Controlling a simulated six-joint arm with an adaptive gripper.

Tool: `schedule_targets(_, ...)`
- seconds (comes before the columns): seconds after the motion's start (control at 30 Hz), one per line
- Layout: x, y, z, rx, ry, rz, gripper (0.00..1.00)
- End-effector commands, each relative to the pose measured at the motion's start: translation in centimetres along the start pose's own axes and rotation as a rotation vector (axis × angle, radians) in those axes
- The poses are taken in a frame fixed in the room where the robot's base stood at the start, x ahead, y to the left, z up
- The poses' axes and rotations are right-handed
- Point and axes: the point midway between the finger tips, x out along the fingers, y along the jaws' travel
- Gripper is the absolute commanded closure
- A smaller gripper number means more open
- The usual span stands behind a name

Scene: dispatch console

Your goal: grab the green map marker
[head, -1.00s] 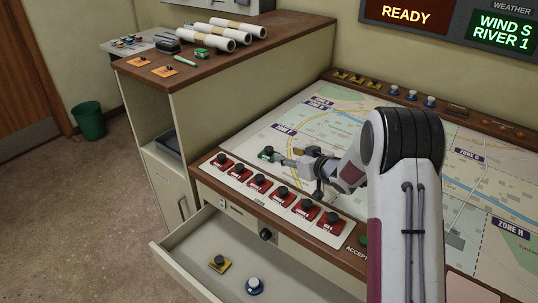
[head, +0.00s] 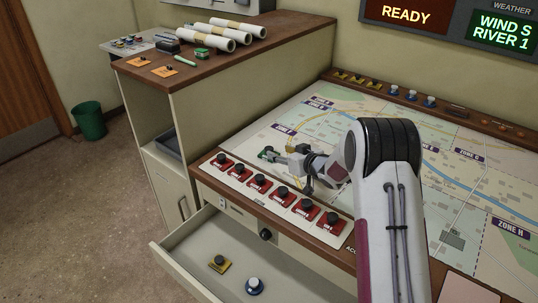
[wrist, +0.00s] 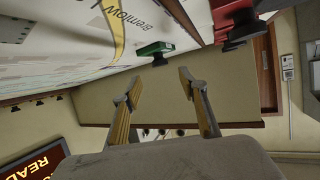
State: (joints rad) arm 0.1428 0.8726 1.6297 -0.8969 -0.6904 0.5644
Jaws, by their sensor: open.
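The green map marker (head: 267,154), with a dark knob, sits on the map board (head: 262,137) near its front left part. In the wrist view the marker (wrist: 155,47) lies just beyond the fingertips, near the middle of the gap between them. My gripper (head: 279,160) is right beside the marker, on its right in the head view. In the wrist view the gripper's two fingers (wrist: 157,78) are spread apart with nothing between them. I cannot tell from the head view whether a fingertip touches the marker.
A row of red markers (head: 282,191) stands along the console's front edge, close to my gripper. An open drawer (head: 190,272) below holds a yellow piece (head: 219,263) and a blue piece (head: 254,286). A side cabinet (head: 240,82) with paper rolls (head: 222,38) rises on the left.

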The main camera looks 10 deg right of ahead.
Motion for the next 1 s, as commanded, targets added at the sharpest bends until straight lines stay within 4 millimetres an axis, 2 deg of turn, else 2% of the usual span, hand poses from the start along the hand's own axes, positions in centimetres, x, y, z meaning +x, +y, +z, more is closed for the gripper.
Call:
schedule_targets(0.23,1.9,0.0,0.1,0.000,-0.001,0.000,0.58)
schedule_targets(0.77,2.3,0.0,0.1,0.000,-0.001,0.000,0.58)
schedule_targets(1.0,3.7,-0.1,0.3,0.000,-0.002,0.000,0.58)
